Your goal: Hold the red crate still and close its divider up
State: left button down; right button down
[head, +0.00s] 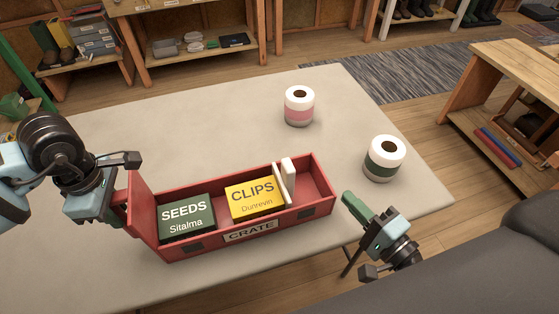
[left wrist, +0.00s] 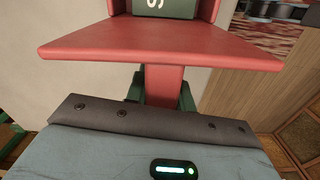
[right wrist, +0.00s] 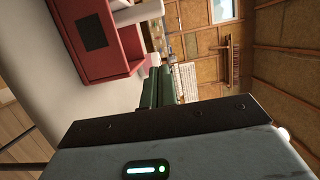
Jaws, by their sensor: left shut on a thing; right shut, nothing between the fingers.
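The red crate (head: 240,237) stands on the table, with a tall flared panel at its left end. Inside, from left, are a green SEEDS box (head: 187,218), a yellow CLIPS box (head: 255,196) and an upright cream divider (head: 281,184), with a white piece at its right. The divider is at or very near the CLIPS box; a small gap cannot be ruled out. Right of it the crate is empty. My left gripper (head: 121,198) is shut on a red part at the crate's left end, also seen in the left wrist view (left wrist: 165,88). My right gripper (head: 347,197) is shut and empty, just outside the right end.
A pink-banded roll (head: 299,106) and a green-banded roll (head: 384,159) stand on the table (head: 220,125) behind and right of the crate. The table's right edge is close to my right gripper. Shelves and a wooden bench (head: 508,75) stand beyond.

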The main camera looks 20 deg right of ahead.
pick_arm(q)
jog(key=shift+s+f, duration=0.2)
jog(key=shift+f, duration=0.15)
jog(key=c, duration=1.1)
grip_release()
jog(key=shift+w+r, duration=0.15)
jog(key=shift+r, duration=0.05)
jog(key=shift+a+f, duration=0.1)
jog(key=shift+a, duration=0.05)
notch_tip(320, 180, up, 12)
jog(key=shift+r, duration=0.15)
